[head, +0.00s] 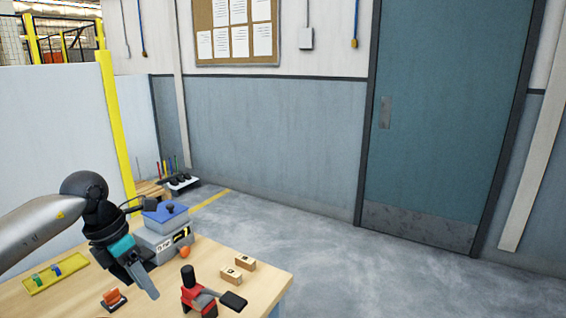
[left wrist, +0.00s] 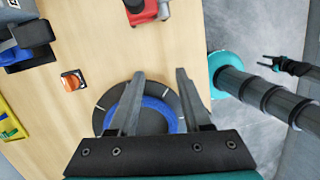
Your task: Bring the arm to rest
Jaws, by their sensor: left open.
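My left gripper (head: 146,282) hangs over the left part of the wooden table (head: 262,280), its fingers pointing down. In the left wrist view its fingers (left wrist: 160,75) are spread apart with nothing between them. Below them in that view lies a round black disc with a blue ring (left wrist: 157,108), partly hidden by the fingers. I cannot tell how far above the disc the fingers are. My right gripper (left wrist: 270,62) shows small and dark at the right of the left wrist view, off the table; its jaws are too small to judge.
A red and black clamp (head: 195,294), two wooden blocks (head: 238,270), an orange ball (head: 185,252), a grey box with blue top (head: 165,232), an orange-black piece (head: 113,299) and a yellow tray (head: 72,276) stand on the table. Floor (head: 330,260) beyond is clear.

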